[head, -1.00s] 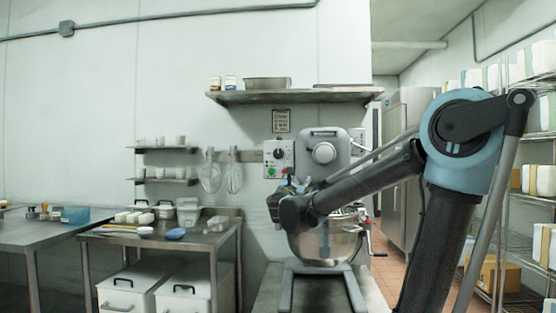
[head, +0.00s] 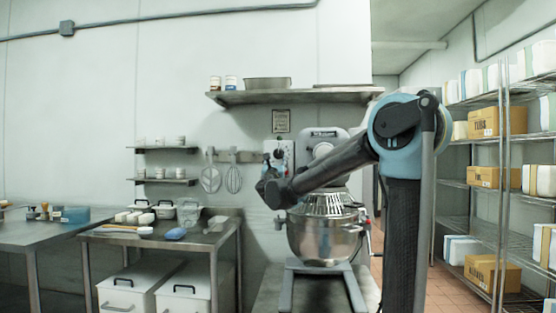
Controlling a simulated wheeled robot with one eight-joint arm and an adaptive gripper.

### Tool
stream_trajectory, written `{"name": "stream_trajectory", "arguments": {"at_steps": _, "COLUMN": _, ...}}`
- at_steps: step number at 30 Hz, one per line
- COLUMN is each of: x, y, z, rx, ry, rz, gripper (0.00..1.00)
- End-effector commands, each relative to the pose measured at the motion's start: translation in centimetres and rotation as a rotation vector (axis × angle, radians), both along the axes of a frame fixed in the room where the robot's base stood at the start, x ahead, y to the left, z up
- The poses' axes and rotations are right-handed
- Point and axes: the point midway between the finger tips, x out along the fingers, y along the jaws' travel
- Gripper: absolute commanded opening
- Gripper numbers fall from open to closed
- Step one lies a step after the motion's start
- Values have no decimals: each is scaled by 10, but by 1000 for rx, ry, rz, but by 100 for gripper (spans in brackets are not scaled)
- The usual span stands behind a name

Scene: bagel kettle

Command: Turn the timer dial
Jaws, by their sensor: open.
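The timer dial (head: 279,153) is a small dark knob on the pale control panel (head: 289,150) at the left of the grey stand mixer (head: 326,140). My gripper (head: 268,170) is dark and small in the head view, in front of the panel's lower left part. It is open, with nothing visible held in it. It appears just below and left of the dial, and I cannot tell whether it touches the panel. My gripper and forearm hide the lower panel, where the coloured buttons are.
The steel mixing bowl (head: 327,238) with its wire guard stands below my forearm. A wall shelf (head: 295,96) runs above the mixer. Whisks (head: 222,178) hang to the left, above a steel table (head: 165,236). Wire racks with boxes (head: 484,178) line the right side.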

Motion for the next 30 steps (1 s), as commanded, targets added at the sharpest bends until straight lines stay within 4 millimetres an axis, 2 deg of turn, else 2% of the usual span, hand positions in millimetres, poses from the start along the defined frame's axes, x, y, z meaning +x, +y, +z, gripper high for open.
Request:
{"name": "stream_trajectory", "arguments": {"at_steps": 6, "x": 35, "y": -2, "z": 14, "rx": 0, "ry": 0, "rz": -2, "gripper": 52}}
{"name": "stream_trajectory", "arguments": {"at_steps": 12, "x": 57, "y": -2, "z": 24, "rx": 0, "ry": 0, "rz": -1, "gripper": 52}}
{"name": "stream_trajectory", "arguments": {"at_steps": 18, "x": 66, "y": -3, "z": 27, "rx": 0, "ry": 0, "rz": 0, "gripper": 52}}
{"name": "stream_trajectory", "arguments": {"at_steps": 26, "x": 66, "y": -3, "z": 27, "rx": 0, "ry": 0, "rz": 0, "gripper": 52}}
{"name": "stream_trajectory", "arguments": {"at_steps": 30, "x": 66, "y": -3, "z": 27, "rx": 0, "ry": 0, "rz": 0, "gripper": 20}}
